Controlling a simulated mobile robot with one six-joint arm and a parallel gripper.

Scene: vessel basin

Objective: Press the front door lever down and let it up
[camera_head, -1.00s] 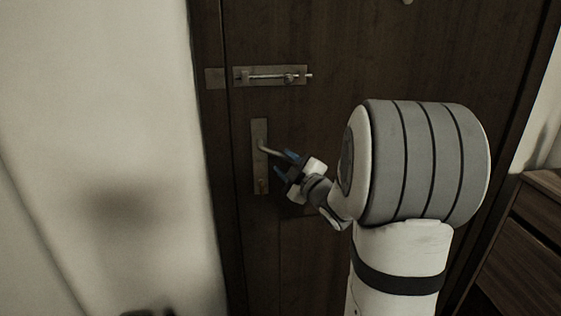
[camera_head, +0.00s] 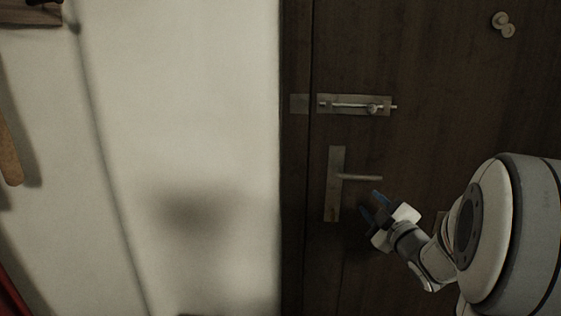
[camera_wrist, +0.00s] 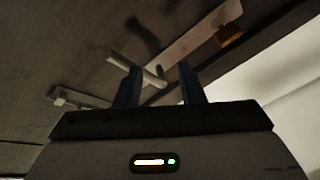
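The front door (camera_head: 440,110) is dark brown wood and looks closed. Its metal lever (camera_head: 360,178) sticks out to the right from an upright plate (camera_head: 335,200) and stands level. My gripper (camera_head: 371,203) is just below the lever, its two blue fingers parted and nothing between them. It looks apart from the lever. In the wrist view the lever (camera_wrist: 150,76) shows beyond the fingertips (camera_wrist: 160,67), partly hidden by a finger, with the plate (camera_wrist: 190,38) above right.
A sliding bolt (camera_head: 355,105) is mounted on the door above the lever. A pale round fitting (camera_head: 503,25) is at the upper right of the door. A pale wall (camera_head: 180,130) lies left of the door frame. A wooden shelf edge (camera_head: 30,14) shows at the upper left.

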